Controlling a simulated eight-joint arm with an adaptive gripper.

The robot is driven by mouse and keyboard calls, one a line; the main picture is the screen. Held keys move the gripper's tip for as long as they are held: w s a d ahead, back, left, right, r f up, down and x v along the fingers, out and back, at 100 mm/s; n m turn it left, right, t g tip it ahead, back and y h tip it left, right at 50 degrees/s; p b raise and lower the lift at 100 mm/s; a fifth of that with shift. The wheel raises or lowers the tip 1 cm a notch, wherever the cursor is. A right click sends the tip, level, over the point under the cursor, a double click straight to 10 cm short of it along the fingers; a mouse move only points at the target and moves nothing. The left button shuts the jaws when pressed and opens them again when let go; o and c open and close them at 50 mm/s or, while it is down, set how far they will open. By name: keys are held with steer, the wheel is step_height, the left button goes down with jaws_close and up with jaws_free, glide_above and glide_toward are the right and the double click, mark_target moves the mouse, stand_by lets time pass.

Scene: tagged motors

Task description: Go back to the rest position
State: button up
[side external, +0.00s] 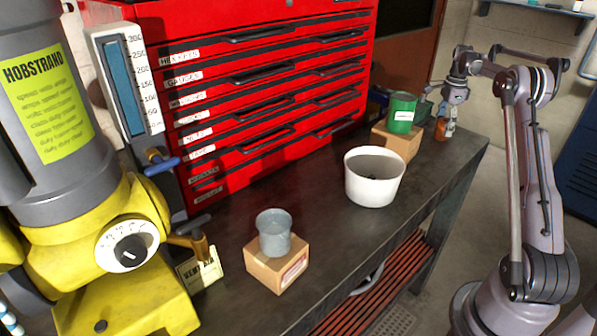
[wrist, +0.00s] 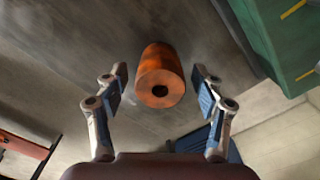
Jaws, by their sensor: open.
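My gripper (side external: 448,108) is at the far right end of the dark workbench, pointing down over an orange-brown cylinder (side external: 446,130). In the wrist view the two fingers of my gripper (wrist: 159,78) are spread wide. The cylinder (wrist: 161,82), with a dark hole in its near end, lies between them with gaps on both sides. Nothing is held.
A green can (side external: 401,112) stands on a cardboard box (side external: 396,142) just left of my gripper. A white bucket (side external: 374,185) stands mid-bench (side external: 335,240). A grey cup (side external: 274,235) sits on another box (side external: 277,268). A red tool chest (side external: 262,60) lines the back.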

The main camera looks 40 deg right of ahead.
steer(key=shift+f, duration=0.7)
steer(key=shift+r, duration=0.1)
steer(key=shift+r, duration=0.15)
